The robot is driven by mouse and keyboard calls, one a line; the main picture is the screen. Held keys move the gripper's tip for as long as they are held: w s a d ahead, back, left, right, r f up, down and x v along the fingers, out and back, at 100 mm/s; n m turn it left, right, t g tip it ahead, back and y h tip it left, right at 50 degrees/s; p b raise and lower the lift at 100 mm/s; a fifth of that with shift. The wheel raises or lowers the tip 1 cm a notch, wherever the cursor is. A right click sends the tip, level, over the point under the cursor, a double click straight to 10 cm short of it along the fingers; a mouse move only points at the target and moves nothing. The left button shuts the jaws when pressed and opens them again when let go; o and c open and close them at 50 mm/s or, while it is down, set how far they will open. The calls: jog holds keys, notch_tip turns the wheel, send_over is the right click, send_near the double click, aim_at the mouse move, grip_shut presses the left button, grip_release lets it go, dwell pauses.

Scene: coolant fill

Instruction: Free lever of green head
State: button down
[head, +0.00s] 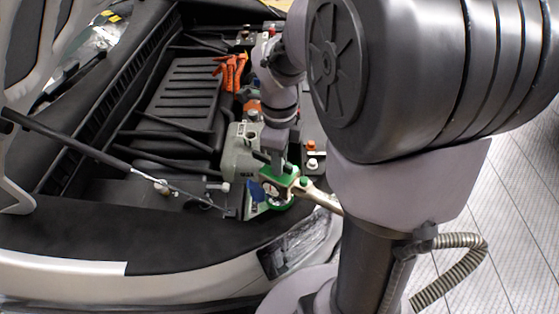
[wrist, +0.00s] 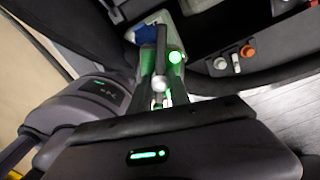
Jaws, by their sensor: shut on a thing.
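The green head (head: 292,183) sits at the front edge of the engine bay, beside a grey-green reservoir. It has a blue part at its left and a pale hose or pipe running off to the right. My gripper (head: 277,158) points down onto the green head from above, its fingertips close over it. In the wrist view the green head (wrist: 175,57) lies straight ahead, with a small silver knob (wrist: 159,85) in front. My gripper is shut on what looks like the lever of the green head; the grip itself is largely hidden.
The reservoir (head: 240,150) stands just left of my gripper. Orange clips (head: 232,70) lie farther back. A thin prop rod (head: 110,160) crosses the bay at left. Orange and white caps (head: 311,155) stand to the right. The headlight (head: 300,243) is in front.

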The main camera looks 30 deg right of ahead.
dwell(0.3)
jog(key=c, duration=1.2)
grip_release()
jog(key=shift+r, duration=0.1)
notch_tip(320, 180, up, 17)
jog(key=p, duration=0.6)
jog(key=shift+r, duration=0.15)
